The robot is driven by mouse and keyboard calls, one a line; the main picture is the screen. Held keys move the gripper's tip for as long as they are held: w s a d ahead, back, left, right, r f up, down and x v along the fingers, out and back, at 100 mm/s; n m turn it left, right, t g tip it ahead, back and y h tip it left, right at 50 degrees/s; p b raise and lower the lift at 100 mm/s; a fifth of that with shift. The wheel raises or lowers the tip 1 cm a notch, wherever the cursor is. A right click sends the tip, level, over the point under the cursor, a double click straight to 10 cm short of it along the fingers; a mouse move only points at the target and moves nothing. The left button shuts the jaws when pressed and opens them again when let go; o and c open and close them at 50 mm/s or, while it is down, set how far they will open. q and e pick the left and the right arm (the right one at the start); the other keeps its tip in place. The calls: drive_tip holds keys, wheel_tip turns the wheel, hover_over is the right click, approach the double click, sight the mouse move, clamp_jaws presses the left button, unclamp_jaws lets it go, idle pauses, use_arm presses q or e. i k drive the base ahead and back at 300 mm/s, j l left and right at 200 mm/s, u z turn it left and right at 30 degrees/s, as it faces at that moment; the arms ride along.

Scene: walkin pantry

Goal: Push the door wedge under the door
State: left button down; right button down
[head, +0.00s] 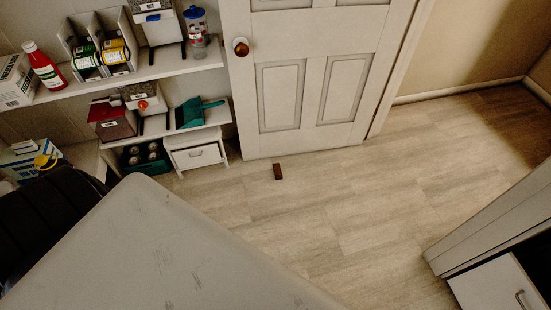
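The door wedge (278,172) is a small dark brown block lying on the floor just in front of the door's bottom edge. It looks a little apart from the door, though the exact gap is hard to tell. The door (296,140) is white and panelled, with a round brown knob (241,47) at its left side. Neither of my grippers shows in the head view.
Shelves (160,66) with a ketchup bottle (45,65), cans and boxes stand left of the door. A white drawer box (197,156) and green crate (144,158) sit low there. A cabinet (500,285) stands at lower right. The floor (370,205) between is clear.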

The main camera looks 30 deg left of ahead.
sight(278, 174)
drive_tip(key=i+u, duration=0.15)
drive_tip(key=u, duration=0.35)
drive_tip(key=i+l+u, duration=0.1)
drive_tip(key=u, duration=0.35)
drive_tip(key=i+l+u, duration=0.1)
drive_tip(key=u, duration=0.4)
drive_tip(key=i+l+u, duration=0.1)
drive_tip(key=u, duration=0.4)
